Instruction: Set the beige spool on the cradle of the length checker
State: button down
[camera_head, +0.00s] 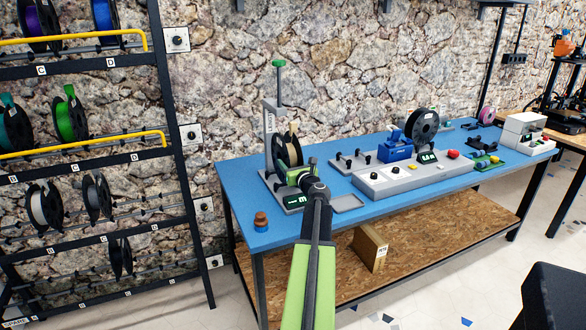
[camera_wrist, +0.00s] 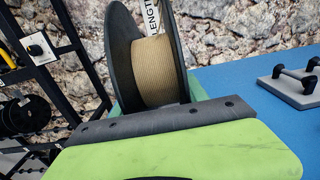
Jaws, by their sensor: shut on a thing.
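The beige spool (camera_head: 288,150), with black flanges and beige filament, is upright at the length checker (camera_head: 270,122) on the left end of the blue bench. My gripper (camera_head: 300,175) reaches in from the front and is shut on the spool's near side. In the wrist view the spool (camera_wrist: 158,62) rises just beyond the dark jaw, and part of the checker's white lettered label (camera_wrist: 151,16) shows behind it. The checker has a tall post, a green knob and a grey base with a lit display.
A grey tray (camera_head: 347,203) and a spool stand (camera_head: 354,160) lie right of the checker. A long console (camera_head: 415,178) and a black spool (camera_head: 422,127) are farther right. A spool rack (camera_head: 85,150) stands left.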

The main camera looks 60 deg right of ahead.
jog(key=x, duration=0.7)
jog(key=shift+f, duration=0.1)
jog(key=f+b, duration=0.2)
jog(key=b, duration=0.1)
jog(key=shift+s+a+f, duration=0.15)
jog(key=shift+a+f, duration=0.05)
jog(key=shift+f, duration=0.15)
jog(key=c, duration=0.5)
grip_release()
jog(key=shift+s, duration=0.1)
jog(key=v, duration=1.7)
jog(key=shift+s+a, duration=0.1)
jog(key=shift+s, duration=0.1)
jog(key=shift+w, duration=0.1)
